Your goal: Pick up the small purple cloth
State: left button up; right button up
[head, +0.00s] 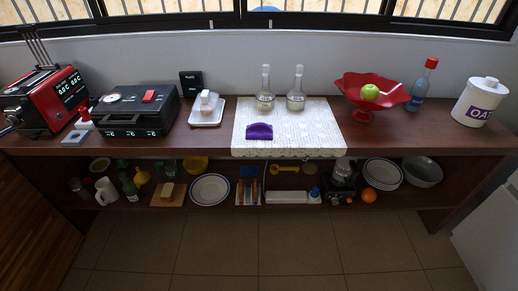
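The small purple cloth (259,131) lies on the white textured table runner (305,134), towards its left front part, on the dark wooden counter. It looks folded or bunched, with nothing on top of it. Neither of my grippers shows in the head view.
Two glass bottles (265,92) stand behind the cloth on the runner. A white dish (208,118) and a black appliance (130,110) are to the left. A red bowl (361,113) with a green apple is to the right. The shelf below is cluttered; the floor (300,245) in front is clear.

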aim_at(260, 131)
jog(key=k, duration=0.8)
jog(key=u, duration=0.65)
jog(key=i, duration=0.7)
jog(key=u, duration=0.75)
jog(key=i, duration=1)
jog(key=z, duration=0.8)
jog(key=i, duration=0.6)
jog(key=z, duration=0.55)
